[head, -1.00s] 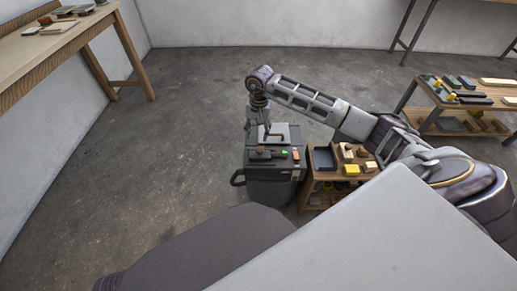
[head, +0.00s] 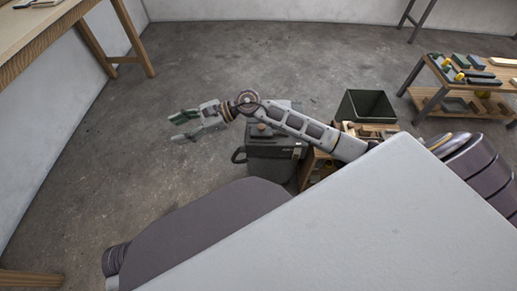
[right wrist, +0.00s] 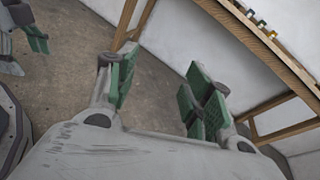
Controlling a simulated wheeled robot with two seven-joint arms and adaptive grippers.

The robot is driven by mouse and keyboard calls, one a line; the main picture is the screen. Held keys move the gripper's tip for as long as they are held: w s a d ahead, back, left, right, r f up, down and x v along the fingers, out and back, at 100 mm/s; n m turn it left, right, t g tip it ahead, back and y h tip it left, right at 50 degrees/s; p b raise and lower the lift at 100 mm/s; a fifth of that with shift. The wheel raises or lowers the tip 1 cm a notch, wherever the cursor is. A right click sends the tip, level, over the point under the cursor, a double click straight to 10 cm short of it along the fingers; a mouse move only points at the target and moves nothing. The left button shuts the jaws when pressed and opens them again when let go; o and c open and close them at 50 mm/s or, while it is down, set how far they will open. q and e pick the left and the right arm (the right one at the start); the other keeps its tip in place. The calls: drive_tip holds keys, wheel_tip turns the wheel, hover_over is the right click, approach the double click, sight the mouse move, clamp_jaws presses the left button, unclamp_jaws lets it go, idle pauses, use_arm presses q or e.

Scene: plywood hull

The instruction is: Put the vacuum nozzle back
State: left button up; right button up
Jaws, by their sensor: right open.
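A dark grey boxy machine (head: 273,162), which looks like the vacuum, stands on the floor at the middle of the head view. My right forearm crosses over it and hides part of its top. A small brown and dark piece (head: 262,131) shows on its top. I cannot make out the vacuum nozzle in either view. My right gripper (head: 182,127) is open and empty above bare floor, left of the machine. Its green-padded fingers also show in the right wrist view (right wrist: 160,95). Part of another gripper, apparently my left (right wrist: 28,28), shows at that view's top left; its opening is unclear.
A wooden shelf unit (head: 312,168) with small blocks stands right of the machine, and a dark open bin (head: 365,106) is behind it. A low table (head: 470,85) with tools is at the right. A wooden workbench (head: 45,40) is at the upper left. The left floor is clear.

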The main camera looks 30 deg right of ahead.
drive_tip(key=w+d+r+m+t+h, duration=0.1)
drive_tip(key=w+r+m+t, duration=0.15)
drive_tip(key=m+t, duration=0.45)
drive_tip(key=w+d+r+m+t, duration=0.15)
drive_tip(key=r+m+t, duration=0.25)
drive_tip(key=m, duration=0.6)
drive_tip(key=d+f+m+t+h, duration=0.3)
drive_tip(key=d+m+h, duration=0.35)
drive_tip(key=m, duration=0.55)
drive_tip(key=s+d+f+m+g+h, duration=0.3)
drive_tip(key=f+m, duration=0.3)
drive_tip(key=s+d+f+m+g+h, duration=0.2)
drive_tip(key=d+f+m+h, duration=0.15)
drive_tip(key=f+m, duration=0.3)
drive_tip(key=s+f+m+g, duration=0.3)
drive_tip(key=s+f, duration=0.1)
drive_tip(key=s, duration=0.3)
drive_tip(key=s+a+f+m+g, duration=0.1)
drive_tip(key=s+f+m+g, duration=0.2)
drive_tip(key=s, duration=0.4)
drive_tip(key=s+f+m+g+y, duration=0.1)
drive_tip(key=s+f+m+g, duration=0.2)
drive_tip(key=s+f, duration=0.3)
drive_tip(key=shift+s+a+f+g, duration=0.25)
drive_tip(key=shift+s+f+g, duration=0.1)
drive_tip(key=shift+s+g, duration=0.55)
